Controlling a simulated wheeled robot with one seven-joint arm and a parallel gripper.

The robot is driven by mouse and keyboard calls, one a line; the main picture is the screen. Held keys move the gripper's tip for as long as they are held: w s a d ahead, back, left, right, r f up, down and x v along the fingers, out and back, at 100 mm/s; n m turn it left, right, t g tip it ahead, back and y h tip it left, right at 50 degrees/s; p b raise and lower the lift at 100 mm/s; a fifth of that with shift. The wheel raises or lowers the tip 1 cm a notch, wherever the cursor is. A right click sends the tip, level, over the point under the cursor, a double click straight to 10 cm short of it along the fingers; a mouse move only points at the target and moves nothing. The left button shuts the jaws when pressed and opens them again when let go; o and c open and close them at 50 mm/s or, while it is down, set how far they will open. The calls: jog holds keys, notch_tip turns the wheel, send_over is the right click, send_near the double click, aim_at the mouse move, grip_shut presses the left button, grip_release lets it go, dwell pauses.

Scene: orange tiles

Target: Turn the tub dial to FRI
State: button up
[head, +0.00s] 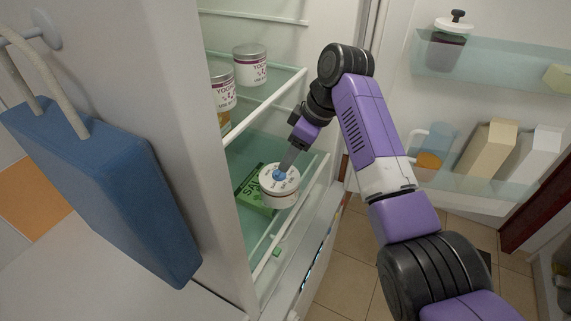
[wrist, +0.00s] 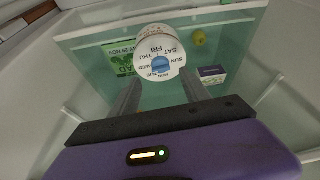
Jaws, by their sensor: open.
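The white round tub (head: 281,196) stands on the lower glass fridge shelf, with a blue dial (head: 279,175) on its lid. In the wrist view the lid (wrist: 150,42) has day names in a ring around the blue dial (wrist: 160,65). FRI and SAT are on the far side, SUN at right, THU and WED at left, others at the near edge. I cannot tell which day the dial points at. My gripper (head: 287,164) is open above the lid. In the wrist view its fingers (wrist: 161,84) are spread to either side of the dial's near side; contact is unclear.
A green SALAD box (head: 250,190) lies left of the tub. Yogurt tubs (head: 250,65) stand on the shelf above. The wrist view shows a small white-and-purple box (wrist: 212,75) and a yellow-green round thing (wrist: 199,38). The open door's shelves (head: 470,187) hold cartons at right.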

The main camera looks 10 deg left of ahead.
aim_at(283, 174)
jog(key=shift+p+x, duration=0.4)
jog(key=shift+x, duration=2.65)
jog(key=shift+a, duration=0.1)
jog(key=shift+r, duration=0.1)
grip_shut()
